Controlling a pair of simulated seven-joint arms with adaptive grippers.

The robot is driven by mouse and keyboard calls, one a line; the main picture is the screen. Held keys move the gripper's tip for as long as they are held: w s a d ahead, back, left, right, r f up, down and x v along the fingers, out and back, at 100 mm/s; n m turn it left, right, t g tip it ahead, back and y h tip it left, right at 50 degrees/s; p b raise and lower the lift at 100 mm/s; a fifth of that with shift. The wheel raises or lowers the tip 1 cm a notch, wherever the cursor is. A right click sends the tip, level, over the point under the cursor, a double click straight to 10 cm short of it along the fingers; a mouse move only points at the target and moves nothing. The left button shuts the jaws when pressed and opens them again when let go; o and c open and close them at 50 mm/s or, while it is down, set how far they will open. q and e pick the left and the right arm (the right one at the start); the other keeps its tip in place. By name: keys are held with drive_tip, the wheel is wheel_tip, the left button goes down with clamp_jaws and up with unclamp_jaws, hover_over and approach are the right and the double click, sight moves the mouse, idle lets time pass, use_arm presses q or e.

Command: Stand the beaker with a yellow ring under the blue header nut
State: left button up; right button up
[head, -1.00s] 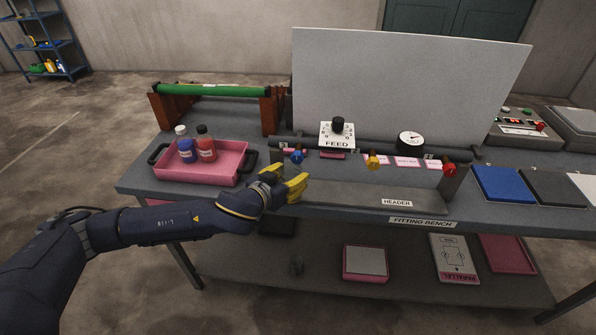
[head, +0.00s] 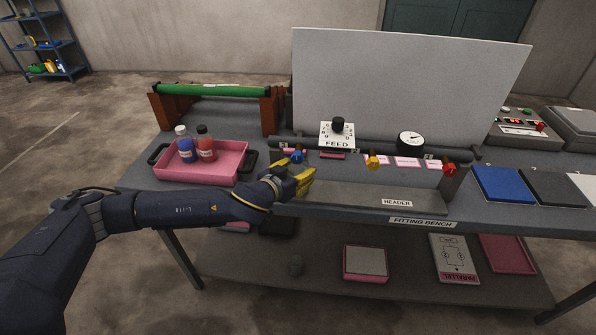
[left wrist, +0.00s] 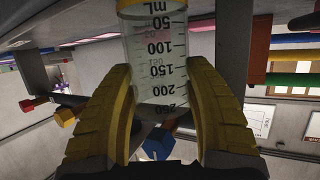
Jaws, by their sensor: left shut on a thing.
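My left gripper (head: 304,180) is shut on a clear graduated beaker (left wrist: 157,65) with black volume marks. In the left wrist view the beaker sits between the yellow fingers, and its yellow ring (left wrist: 139,6) shows at the top edge. In the head view the fingers largely hide the beaker. The blue header nut (head: 297,157) is just above and behind the fingers in the head view. It also shows beyond the beaker in the left wrist view (left wrist: 158,146). I cannot tell whether the beaker touches the bench. My right gripper is not in view.
The yellow nut (head: 373,162) and red nut (head: 449,168) are farther right along the header. A pink tray (head: 228,172) with two bottles stands left of the gripper. The strip in front of the header (head: 350,197) is clear.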

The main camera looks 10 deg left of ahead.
use_arm(q)
drive_tip(key=shift+f, duration=0.15)
drive_tip(key=o, duration=0.9)
drive_tip(key=shift+o, duration=0.2)
drive_tip(key=v, duration=1.2)
